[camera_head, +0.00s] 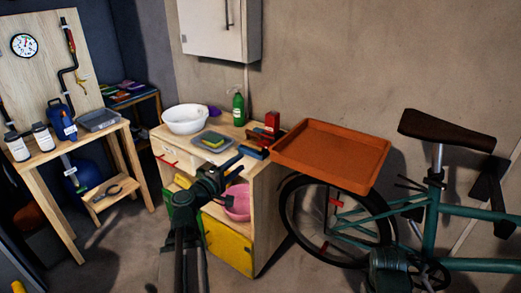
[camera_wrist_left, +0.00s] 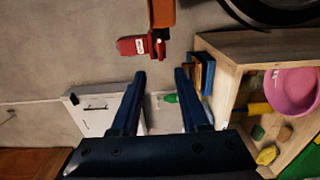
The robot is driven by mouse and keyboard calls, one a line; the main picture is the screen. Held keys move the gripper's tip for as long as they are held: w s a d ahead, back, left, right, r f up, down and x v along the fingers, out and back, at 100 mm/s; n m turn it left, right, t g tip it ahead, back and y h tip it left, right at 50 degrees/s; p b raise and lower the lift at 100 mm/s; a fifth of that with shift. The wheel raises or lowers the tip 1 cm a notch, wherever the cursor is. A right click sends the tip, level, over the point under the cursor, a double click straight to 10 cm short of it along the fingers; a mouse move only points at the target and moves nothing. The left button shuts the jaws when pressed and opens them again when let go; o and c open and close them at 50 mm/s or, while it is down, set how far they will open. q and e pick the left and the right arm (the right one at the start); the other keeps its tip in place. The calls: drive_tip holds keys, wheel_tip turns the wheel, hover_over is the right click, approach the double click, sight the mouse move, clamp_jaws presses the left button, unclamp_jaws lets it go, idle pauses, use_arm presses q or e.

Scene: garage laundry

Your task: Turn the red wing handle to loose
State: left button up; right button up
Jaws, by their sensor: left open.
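A red piece (camera_head: 272,120) stands at the right back corner of the wooden bench, with a smaller red part (camera_head: 262,137) in front of it. In the left wrist view a red block with a white label (camera_wrist_left: 132,46) has a small red piece (camera_wrist_left: 159,46) beside it, which may be the wing handle; its setting is too small to read. My left gripper (camera_head: 238,167) is open and empty in front of the bench. Its two fingers (camera_wrist_left: 160,75) show in the wrist view, apart from the red block. My right gripper is out of view.
The bench holds a white bowl (camera_head: 185,119) and a green bottle (camera_head: 238,110); a pink basin (camera_head: 238,205) sits below. A gauge board (camera_head: 50,65) stands left. Floor in front is clear.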

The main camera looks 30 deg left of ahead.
sight(262, 146)
use_arm(q)
drive_tip(key=w, duration=0.8)
drive_tip(key=w+d, duration=0.1)
drive_tip(key=w, duration=0.4)
drive_tip(key=shift+w+d, duration=0.1)
clamp_jaws()
